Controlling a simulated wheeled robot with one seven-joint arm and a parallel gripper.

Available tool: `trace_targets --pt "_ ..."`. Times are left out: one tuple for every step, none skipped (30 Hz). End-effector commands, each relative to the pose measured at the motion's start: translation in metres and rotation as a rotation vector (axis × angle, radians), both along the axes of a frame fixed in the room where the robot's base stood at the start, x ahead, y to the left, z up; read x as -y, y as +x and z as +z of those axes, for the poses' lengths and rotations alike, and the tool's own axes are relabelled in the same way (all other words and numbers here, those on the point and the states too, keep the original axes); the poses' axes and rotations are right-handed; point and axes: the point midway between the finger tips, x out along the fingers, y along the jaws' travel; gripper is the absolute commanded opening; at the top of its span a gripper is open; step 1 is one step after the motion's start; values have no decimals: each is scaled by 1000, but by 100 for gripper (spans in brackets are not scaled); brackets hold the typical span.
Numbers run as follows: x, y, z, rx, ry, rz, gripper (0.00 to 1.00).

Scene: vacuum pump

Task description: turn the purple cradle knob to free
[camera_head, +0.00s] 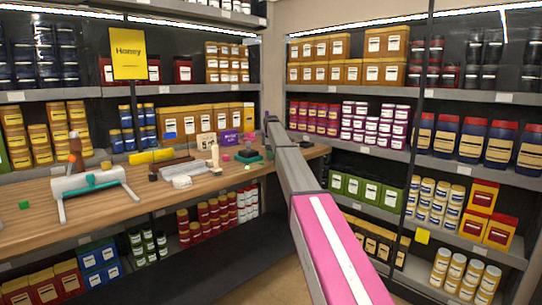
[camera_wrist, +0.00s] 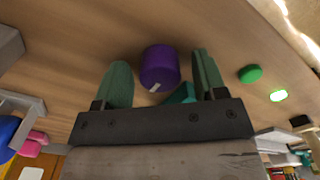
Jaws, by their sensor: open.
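In the wrist view a purple cylindrical knob (camera_wrist: 160,66) with a small white mark on its lower edge stands against a wood-coloured surface. My gripper (camera_wrist: 160,78) is open, with one green finger on each side of the knob. A gap shows between the knob and each finger. A teal piece (camera_wrist: 183,94) sits beside the knob, near the right finger. In the head view my arm reaches to the far right end of the bench, and my gripper (camera_head: 250,155) is small there. I cannot make out the knob clearly in that view.
Stocked shelves stand behind and to the right.

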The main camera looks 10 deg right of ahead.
Motion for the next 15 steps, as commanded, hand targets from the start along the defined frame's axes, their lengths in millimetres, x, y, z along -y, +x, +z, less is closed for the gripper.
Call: trace_targets --pt "0 0 0 0 0 0 65" --pt "0 0 0 0 0 0 65" --pt "0 0 1 0 0 0 65" --pt "0 0 2 0 0 -1 65" --pt "0 0 4 0 0 -1 65" --pt "0 0 6 0 0 -1 65" --pt "0 0 9 0 0 -1 65" --pt "0 0 11 1 0 -1 65" --pt "0 1 16 1 0 -1 65" --pt "0 1 20 1 0 -1 65" --pt "0 1 24 2 -1 -1 65" --pt "0 1 31 2 -1 -1 65" --pt "0 1 36 2 -1 0 65" --pt "0 1 42 1 0 0 65" --pt "0 1 49 1 0 0 65"
